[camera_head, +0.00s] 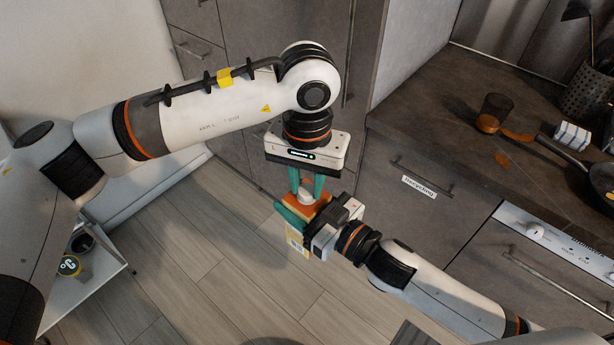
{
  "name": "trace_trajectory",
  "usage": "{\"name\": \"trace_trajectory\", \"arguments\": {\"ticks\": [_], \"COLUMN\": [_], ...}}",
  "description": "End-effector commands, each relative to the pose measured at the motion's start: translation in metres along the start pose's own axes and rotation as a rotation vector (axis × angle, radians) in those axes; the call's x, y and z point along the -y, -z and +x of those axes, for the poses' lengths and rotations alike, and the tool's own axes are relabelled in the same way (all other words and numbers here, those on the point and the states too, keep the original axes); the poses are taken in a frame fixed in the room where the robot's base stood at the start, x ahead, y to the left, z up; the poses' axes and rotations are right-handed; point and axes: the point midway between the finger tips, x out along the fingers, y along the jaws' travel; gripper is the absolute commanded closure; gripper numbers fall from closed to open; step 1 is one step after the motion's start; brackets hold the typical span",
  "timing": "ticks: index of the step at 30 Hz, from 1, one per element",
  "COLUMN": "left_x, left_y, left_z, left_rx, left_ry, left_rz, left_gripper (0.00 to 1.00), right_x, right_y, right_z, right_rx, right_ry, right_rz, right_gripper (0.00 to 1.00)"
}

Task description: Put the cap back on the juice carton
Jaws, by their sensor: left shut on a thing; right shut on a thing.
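The juice carton (297,243), orange on top with a pale lower part, is held in the air in the middle of the view. My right gripper (306,220) is shut on it from the right, its teal fingers around the upper carton. My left gripper (306,190) points down from above and is shut on a small whitish cap (306,197). The cap is right at the carton's top. I cannot tell whether it touches the spout, which is hidden behind the cap and fingers.
The counter (440,105) at the right bears a tipped-looking spill (517,135) beside a glass (494,112), a striped box (572,137) and a pan (602,180). A drawer labelled recycling (420,187) is right of my grippers. A white shelf (85,285) stands at the lower left.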

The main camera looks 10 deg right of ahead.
Motion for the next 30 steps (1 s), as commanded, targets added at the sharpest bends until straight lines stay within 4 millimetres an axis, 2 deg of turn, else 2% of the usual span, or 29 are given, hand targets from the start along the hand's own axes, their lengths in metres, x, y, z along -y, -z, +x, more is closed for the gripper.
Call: {"name": "trace_trajectory", "arguments": {"ticks": [5,12,15,19,27,28,30], "left_x": [-0.0008,-0.0017,-0.0021,-0.0021,-0.0021,-0.0022,-0.0021], "left_y": [-0.0001,-0.0007,-0.0007,-0.0008,-0.0009,-0.0009,-0.0009], "left_z": [-0.0007,-0.0006,-0.0001,0.0000,-0.0001,-0.0001,-0.0002], "left_rx": [0.001,0.001,0.000,0.000,0.000,0.000,0.000], "left_ry": [-0.002,-0.001,-0.002,-0.001,-0.001,-0.001,-0.001], "left_rz": [0.163,0.639,0.770,0.845,0.849,0.849,0.849], "left_gripper": [0.93,0.93,0.93,0.93,0.93,0.67,0.56], "right_x": [-0.0002,-0.0002,-0.0002,-0.0002,-0.0001,-0.0001,-0.0001], "right_y": [-0.0011,-0.0009,-0.0009,-0.0008,-0.0008,-0.0008,-0.0008], "right_z": [0.0001,0.0001,0.0001,0.0001,0.0000,0.0000,0.0000], "right_rx": [0.002,0.002,0.002,0.002,0.002,0.002,0.002], "right_ry": [-0.001,-0.001,-0.001,-0.001,-0.001,-0.001,-0.001], "right_rz": [0.000,0.000,0.000,0.000,0.000,0.000,0.000], "right_gripper": [1.00,1.00,1.00,1.00,1.00,1.00,1.00]}}
